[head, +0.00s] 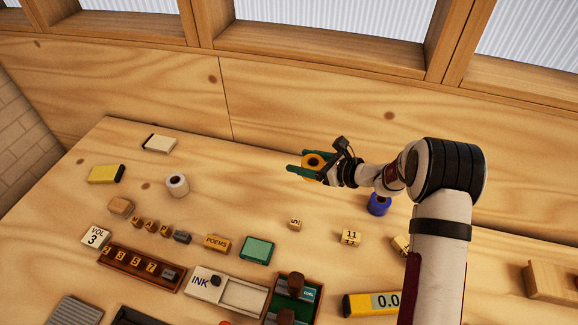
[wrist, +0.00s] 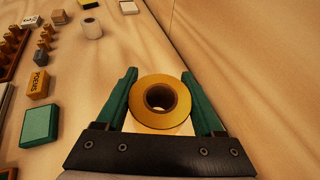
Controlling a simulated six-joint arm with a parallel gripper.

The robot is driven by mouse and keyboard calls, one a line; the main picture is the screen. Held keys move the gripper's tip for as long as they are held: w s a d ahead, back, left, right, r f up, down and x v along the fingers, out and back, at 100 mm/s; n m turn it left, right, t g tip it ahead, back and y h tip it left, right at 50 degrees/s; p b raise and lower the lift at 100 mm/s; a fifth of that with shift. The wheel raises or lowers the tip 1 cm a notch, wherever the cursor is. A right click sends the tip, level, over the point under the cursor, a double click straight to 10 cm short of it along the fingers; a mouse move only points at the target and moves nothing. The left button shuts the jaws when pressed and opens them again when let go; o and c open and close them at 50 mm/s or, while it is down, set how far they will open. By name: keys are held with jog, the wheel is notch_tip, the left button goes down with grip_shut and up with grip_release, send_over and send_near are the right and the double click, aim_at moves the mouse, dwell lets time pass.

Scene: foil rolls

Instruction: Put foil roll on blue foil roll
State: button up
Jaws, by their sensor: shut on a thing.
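My gripper (wrist: 160,100) has green fingers and is shut on a gold foil roll (wrist: 139,91), which has a dark hollow core. In the head view the gold roll (head: 312,160) is held above the back part of the table. The blue foil roll (head: 378,206) stands upright on the table to the right of my gripper, just left of my arm, and is partly hidden by it. The blue roll is not in the wrist view. A white foil roll (head: 177,185) stands upright at the left; it also shows in the wrist view (wrist: 92,28).
The wooden table (head: 240,190) has clear room below my gripper. Number blocks (head: 350,237) lie in front of the blue roll. A green box (head: 257,250), a POEMS block (head: 217,243) and trays (head: 141,267) lie toward the front. A wooden wall (head: 300,110) rises behind.

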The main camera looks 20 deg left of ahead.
jog(key=shift+d+r, duration=0.25)
jog(key=shift+d, duration=0.2)
jog(key=s+d+r+m+t+h, duration=0.1)
jog(key=s+d+r+m+t, duration=0.1)
jog(key=d, duration=1.2)
jog(key=s+d+r+m+t+h, duration=0.1)
jog(key=d+r, duration=0.2)
jog(key=d, duration=1.1)
send_over(379, 204)
jog(key=w+a, duration=0.2)
jog(key=w, duration=0.1)
jog(key=f, duration=0.7)
jog(key=shift+w+d+f, duration=0.1)
jog(key=shift+w+d, duration=0.05)
jog(key=shift+d, duration=0.1)
notch_tip(379, 204, down, 3)
jog(key=shift+a+f, duration=0.1)
jog(key=shift+f, duration=0.45)
